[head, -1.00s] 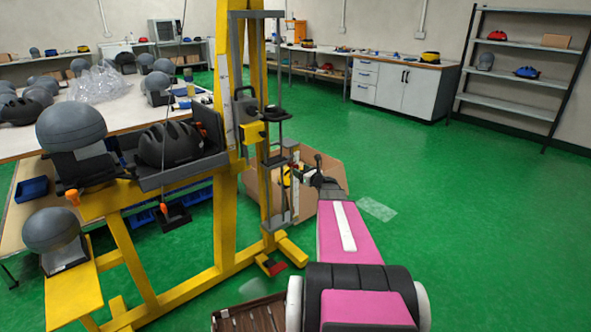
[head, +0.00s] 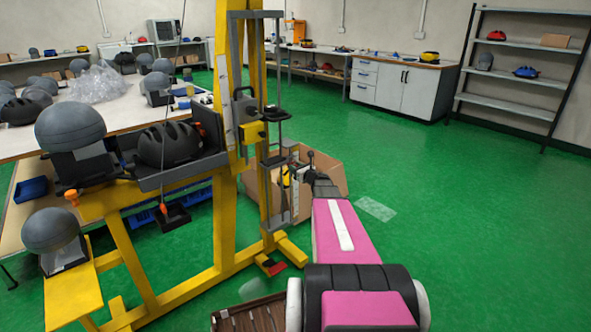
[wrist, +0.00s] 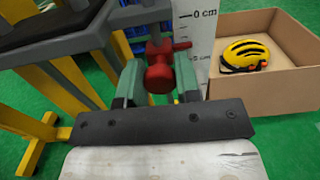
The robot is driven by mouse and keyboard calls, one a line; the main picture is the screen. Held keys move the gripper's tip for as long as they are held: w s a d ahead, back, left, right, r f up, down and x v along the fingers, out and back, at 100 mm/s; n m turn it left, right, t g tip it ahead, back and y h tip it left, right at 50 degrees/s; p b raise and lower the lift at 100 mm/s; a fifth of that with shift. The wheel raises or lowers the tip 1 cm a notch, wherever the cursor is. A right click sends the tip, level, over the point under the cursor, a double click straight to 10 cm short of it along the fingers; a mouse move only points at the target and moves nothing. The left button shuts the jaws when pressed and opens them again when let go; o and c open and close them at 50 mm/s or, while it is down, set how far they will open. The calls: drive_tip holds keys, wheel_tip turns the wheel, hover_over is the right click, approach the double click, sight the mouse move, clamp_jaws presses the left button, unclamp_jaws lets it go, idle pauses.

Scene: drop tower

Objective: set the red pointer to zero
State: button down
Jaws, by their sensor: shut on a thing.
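The red pointer (wrist: 158,66) has a round red knob and a short red bar. In the wrist view it sits beside a white scale (wrist: 196,45) fixed along an upright. The bar lies below the 0 cm mark and a little above the lower printed mark, which looks like 5 cm. My gripper (wrist: 160,88) has its two green fingers closed on either side of the red knob. In the head view my gripper (head: 290,176) is at the yellow tower (head: 228,215), small and partly hidden, and the pointer cannot be made out there.
An open cardboard box (wrist: 292,88) with a yellow helmet (wrist: 246,55) stands just right of the scale. Grey rails (wrist: 60,50) of the tower lie left of my gripper. A wooden crate (head: 255,318) is on the floor in front.

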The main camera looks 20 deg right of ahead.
drive_tip(key=shift+r, duration=1.55)
drive_tip(key=c, duration=0.8)
unclamp_jaws()
drive_tip(key=shift+f, duration=0.1)
